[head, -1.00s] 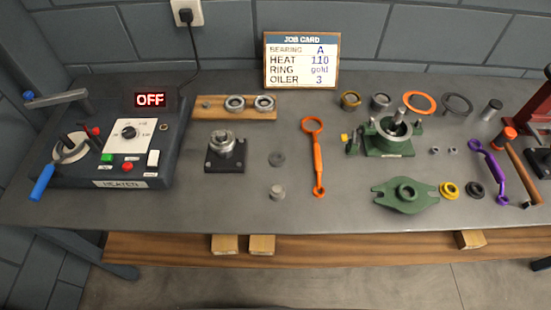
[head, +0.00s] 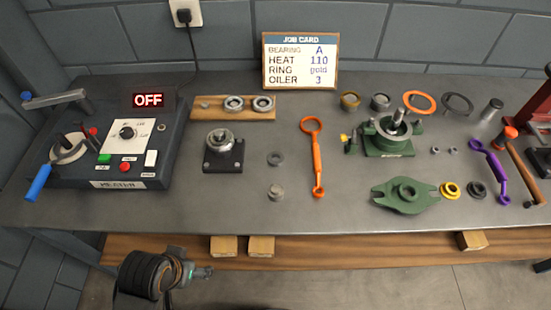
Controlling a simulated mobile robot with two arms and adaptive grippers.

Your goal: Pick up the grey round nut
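My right gripper is not in view.
The heater (head: 110,150) stands at the left and a black block with a bearing (head: 222,152) left of the ring. A wooden strip with bearings (head: 213,103) lies behind. A green housing (head: 390,138) and green flange (head: 405,196) are to the right.

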